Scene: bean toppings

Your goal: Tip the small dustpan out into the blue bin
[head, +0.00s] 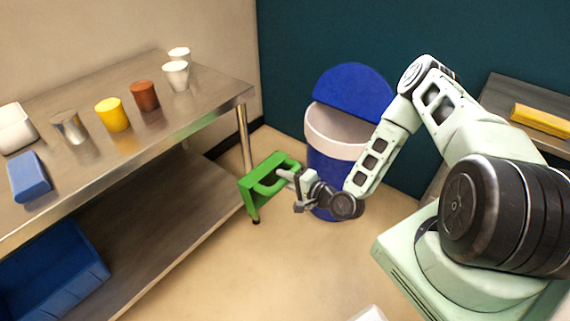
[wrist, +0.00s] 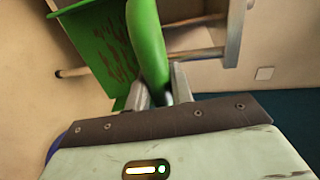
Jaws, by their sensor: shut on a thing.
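The small dustpan (head: 262,178) is green. My gripper (head: 287,177) is shut on its handle, which also shows between the fingers in the wrist view (wrist: 149,50). The dustpan is held in the air between the steel table and the blue bin. In the wrist view, brown bits (wrist: 112,42) show on the dustpan's green pan (wrist: 85,25). The blue bin (head: 325,168) has a white rim and a raised blue lid (head: 352,88). It stands on the floor behind my gripper, and the arm hides part of it. Its inside bottom is hidden.
A steel table (head: 211,92) at the left holds several cups, a white container (head: 16,128) and a blue block (head: 29,176). A blue crate (head: 50,275) sits on its lower shelf. A yellow object (head: 541,120) lies on a surface at the right. The floor in front is mostly clear.

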